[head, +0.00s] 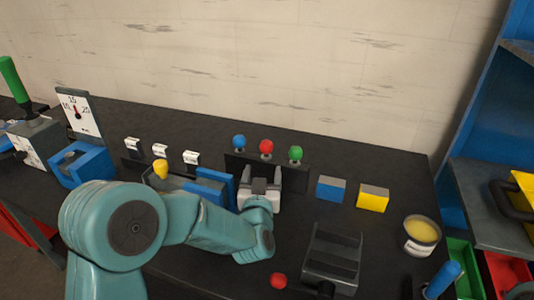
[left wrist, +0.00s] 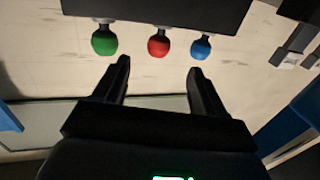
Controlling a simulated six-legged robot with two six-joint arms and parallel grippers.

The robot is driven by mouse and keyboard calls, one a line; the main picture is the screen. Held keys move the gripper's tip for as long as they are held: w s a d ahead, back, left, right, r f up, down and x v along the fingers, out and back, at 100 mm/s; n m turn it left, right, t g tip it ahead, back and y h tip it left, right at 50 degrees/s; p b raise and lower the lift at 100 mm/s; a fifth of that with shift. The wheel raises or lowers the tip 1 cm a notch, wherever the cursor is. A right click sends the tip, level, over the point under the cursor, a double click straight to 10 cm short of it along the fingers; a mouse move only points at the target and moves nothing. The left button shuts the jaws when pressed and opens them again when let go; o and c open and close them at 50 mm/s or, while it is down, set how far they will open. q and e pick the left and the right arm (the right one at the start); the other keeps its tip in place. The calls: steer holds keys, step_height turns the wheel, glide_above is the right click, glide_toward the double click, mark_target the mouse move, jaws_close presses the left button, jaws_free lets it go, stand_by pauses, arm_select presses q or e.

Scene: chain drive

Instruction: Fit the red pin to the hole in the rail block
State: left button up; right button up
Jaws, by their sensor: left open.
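A red-knobbed pin (head: 266,147) stands between a blue one and a green one on a dark upright block (head: 237,166) at the back of the bench. It also shows in the left wrist view (left wrist: 158,44), upside down, between and beyond the fingertips. My left gripper (head: 260,184) is open and empty, just in front of that block and apart from the red knob. A dark grey stepped block (head: 331,258) sits front right, perhaps the rail block; I see no clear hole. My right gripper is not in view.
Another red ball (head: 279,280) lies left of the grey block. A blue block (head: 331,188), a yellow block (head: 373,197) and a yellow-filled tin (head: 422,234) stand right. A blue vise-like piece (head: 82,167) is at left. Bare bench lies between the blue block and the grey block.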

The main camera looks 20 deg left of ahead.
mark_target(266, 153)
arm_select(q)
steer(key=p+x, duration=0.2)
steer(key=x, duration=0.7)
steer(key=shift+w, duration=0.1)
jaws_close()
